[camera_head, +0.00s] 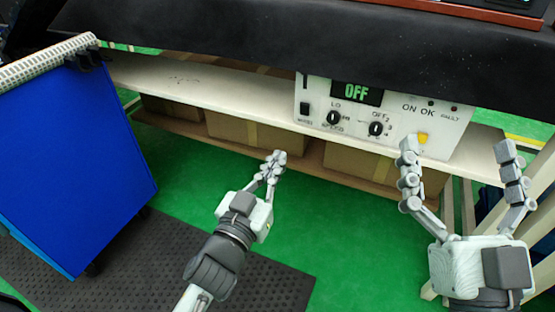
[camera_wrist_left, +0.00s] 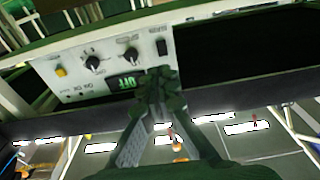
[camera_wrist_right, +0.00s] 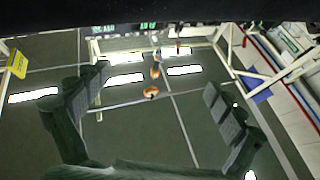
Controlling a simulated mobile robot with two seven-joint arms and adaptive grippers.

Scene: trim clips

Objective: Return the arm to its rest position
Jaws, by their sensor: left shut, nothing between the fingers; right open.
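My left gripper (camera_head: 275,160) is shut and empty in the head view, in front of the shelf's front edge and below left of the control panel. In the left wrist view its closed fingers (camera_wrist_left: 160,90) overlap the panel's lower edge near the green display. My right gripper (camera_head: 455,150) is open and empty at the right, with its two fingers spread wide and pointing up. Its left finger is in front of the panel's lower right part in the head view. In the right wrist view its fingers (camera_wrist_right: 155,105) stand far apart with nothing between them.
The white control panel (camera_head: 316,112) shows OFF, with two knobs and a yellow button (camera_head: 423,139). It stands on a pale shelf (camera_head: 220,97) under a black tabletop (camera_head: 250,45). A blue cabinet (camera_head: 75,160) stands left. Cardboard boxes (camera_head: 228,129) sit below.

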